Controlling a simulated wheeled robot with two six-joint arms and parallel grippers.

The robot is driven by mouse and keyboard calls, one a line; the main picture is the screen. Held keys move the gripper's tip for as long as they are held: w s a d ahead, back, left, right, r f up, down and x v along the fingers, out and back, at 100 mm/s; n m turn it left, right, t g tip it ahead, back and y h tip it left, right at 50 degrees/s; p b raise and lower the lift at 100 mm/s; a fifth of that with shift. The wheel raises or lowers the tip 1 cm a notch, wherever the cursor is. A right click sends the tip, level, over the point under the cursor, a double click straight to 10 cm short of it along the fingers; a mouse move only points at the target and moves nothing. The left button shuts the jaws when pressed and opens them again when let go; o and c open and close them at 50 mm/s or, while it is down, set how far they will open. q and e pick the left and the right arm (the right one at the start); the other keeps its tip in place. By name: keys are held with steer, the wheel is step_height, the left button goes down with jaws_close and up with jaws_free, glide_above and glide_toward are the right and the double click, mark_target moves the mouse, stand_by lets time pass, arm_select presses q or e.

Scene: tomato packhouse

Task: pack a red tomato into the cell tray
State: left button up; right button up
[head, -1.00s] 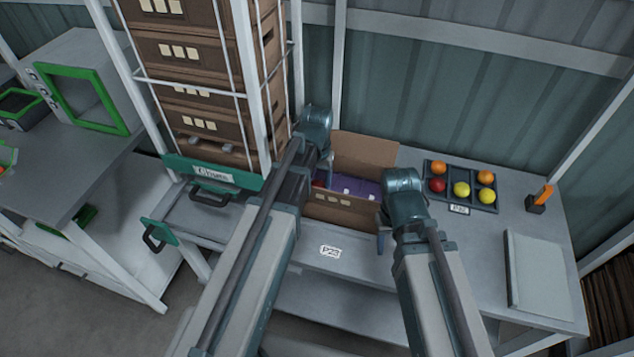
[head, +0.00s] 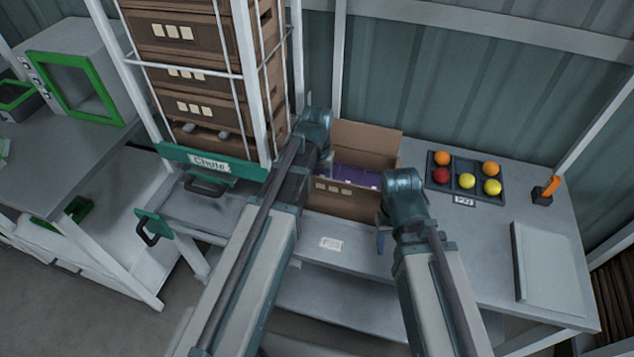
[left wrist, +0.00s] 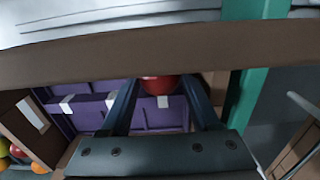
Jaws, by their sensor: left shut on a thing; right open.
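A red tomato (left wrist: 158,84) is held between the two fingers of my left gripper (left wrist: 160,92) in the left wrist view. Below it lies the purple cell tray (left wrist: 90,112), with several cells and pale labels. In the head view the purple tray (head: 352,174) sits inside an open cardboard box (head: 340,203) on the bench. My left wrist is over the box's left side and hides the left fingers and tomato there. My right gripper (head: 381,240) is open and empty, right of the box in the picture; its fingers are mostly hidden.
A dark compartment tray (head: 466,196) at the right holds red, orange and yellow tomatoes. A pale flat board (head: 548,268) and an orange-topped device (head: 546,190) stand right of it. A rack of brown crates (head: 190,75) rises close to the left of the box.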

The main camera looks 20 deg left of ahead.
arm_select(q)
steer(key=o, duration=1)
steer(key=c, duration=0.3)
steer(key=shift+c, duration=0.2)
step_height(320, 180, up, 6)
steer(key=p, duration=0.6)
arm_select(e)
step_height(320, 180, up, 6)
